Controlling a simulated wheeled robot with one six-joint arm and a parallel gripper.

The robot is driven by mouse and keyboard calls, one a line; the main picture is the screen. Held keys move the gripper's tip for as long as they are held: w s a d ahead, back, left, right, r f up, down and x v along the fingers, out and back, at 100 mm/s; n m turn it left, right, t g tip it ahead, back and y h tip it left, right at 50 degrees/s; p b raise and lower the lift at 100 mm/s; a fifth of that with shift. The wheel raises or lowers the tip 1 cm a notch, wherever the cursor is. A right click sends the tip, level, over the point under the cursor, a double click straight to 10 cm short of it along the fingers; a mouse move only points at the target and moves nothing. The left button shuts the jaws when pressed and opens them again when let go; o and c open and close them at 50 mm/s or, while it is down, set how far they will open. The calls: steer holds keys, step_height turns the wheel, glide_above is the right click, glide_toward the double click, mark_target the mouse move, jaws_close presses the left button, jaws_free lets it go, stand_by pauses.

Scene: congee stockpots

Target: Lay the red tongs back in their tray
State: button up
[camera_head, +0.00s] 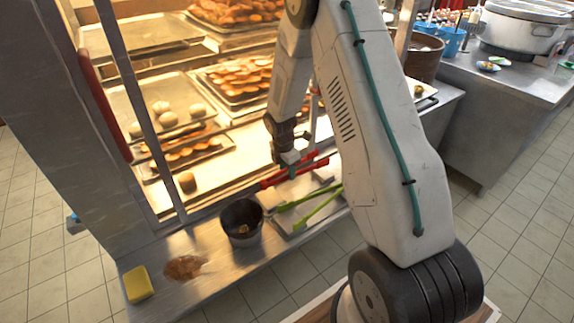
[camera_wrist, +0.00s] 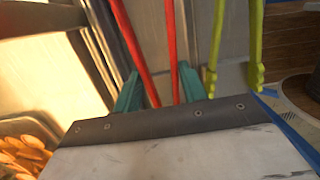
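The red tongs (camera_head: 281,177) are at the back of the counter, behind the green tongs, with their two arms spread. My gripper (camera_head: 289,161) is down at the red tongs. In the wrist view, both red arms (camera_wrist: 172,42) pass between the teal fingertips of my gripper (camera_wrist: 160,94). The fingertips stand apart with the red arms close to both; whether they press on them is unclear. A flat tray (camera_head: 296,226) on the counter holds the green tongs (camera_head: 312,210), which also show in the wrist view (camera_wrist: 254,45). The dark edge of my gripper hides part of the red tongs.
A dark metal pot (camera_head: 241,226) stands left of the tray. A yellow sponge (camera_head: 138,284) and a brown spill (camera_head: 185,267) are further left. The lit food case (camera_head: 165,95) rises behind the red tongs. A steel pot (camera_head: 520,28) stands on the right counter.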

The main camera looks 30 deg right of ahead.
steer(key=shift+f, duration=3)
steer(key=o, duration=0.6)
